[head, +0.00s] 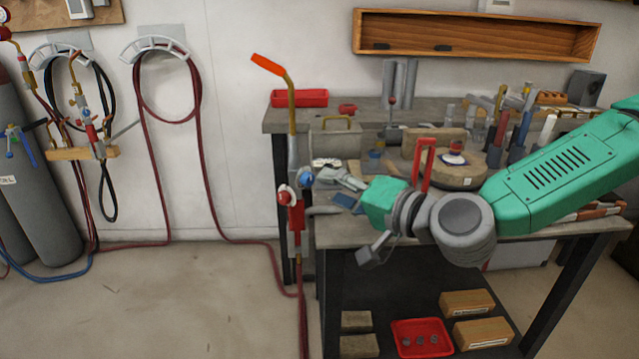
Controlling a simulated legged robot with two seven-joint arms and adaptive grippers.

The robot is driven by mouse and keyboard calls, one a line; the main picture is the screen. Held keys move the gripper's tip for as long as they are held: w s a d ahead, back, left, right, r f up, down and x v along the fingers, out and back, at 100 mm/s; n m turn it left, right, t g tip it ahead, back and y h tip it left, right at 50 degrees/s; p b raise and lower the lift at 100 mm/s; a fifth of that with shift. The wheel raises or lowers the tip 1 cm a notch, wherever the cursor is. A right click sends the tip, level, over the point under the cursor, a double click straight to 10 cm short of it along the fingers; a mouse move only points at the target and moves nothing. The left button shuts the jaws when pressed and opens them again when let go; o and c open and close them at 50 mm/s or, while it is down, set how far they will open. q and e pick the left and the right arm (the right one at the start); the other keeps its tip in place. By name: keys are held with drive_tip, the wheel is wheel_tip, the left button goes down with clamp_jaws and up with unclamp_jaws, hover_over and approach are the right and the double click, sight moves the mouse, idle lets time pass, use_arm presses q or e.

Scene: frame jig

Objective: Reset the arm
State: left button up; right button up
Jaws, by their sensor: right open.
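My right arm, green and grey, reaches in from the right over the workbench (345,237). A cutting torch (297,215) with red body, brass tube and orange-red tip stands upright at the bench's left edge, just left of the gripper. I cannot tell whether they touch. A red hose runs down from the torch. My left gripper is not in view.
A red tray (299,98) and a round wooden block (452,172) are on the benches, with several tools behind my arm. Below are a red bin (422,338) and wooden blocks (467,303). Gas cylinders (45,190) stand left. The floor (190,300) between is mostly clear.

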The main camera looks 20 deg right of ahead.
drive_tip(key=shift+v, duration=0.75)
drive_tip(key=s+a+f+n+g+h, duration=0.15)
drive_tip(key=s+f+g, duration=0.4)
drive_tip(key=f, duration=0.75)
drive_tip(key=s+f+n+g+h, duration=0.1)
drive_tip(key=s+f+n+g, duration=0.2)
drive_tip(key=s+f, duration=0.8)
drive_tip(key=s+d+f+n+g+h, duration=0.3)
drive_tip(key=s+d+f+g+h, duration=0.2)
drive_tip(key=s+d+f, duration=0.4)
drive_tip(key=s+f, duration=0.4)
drive_tip(key=shift+n+g, duration=0.35)
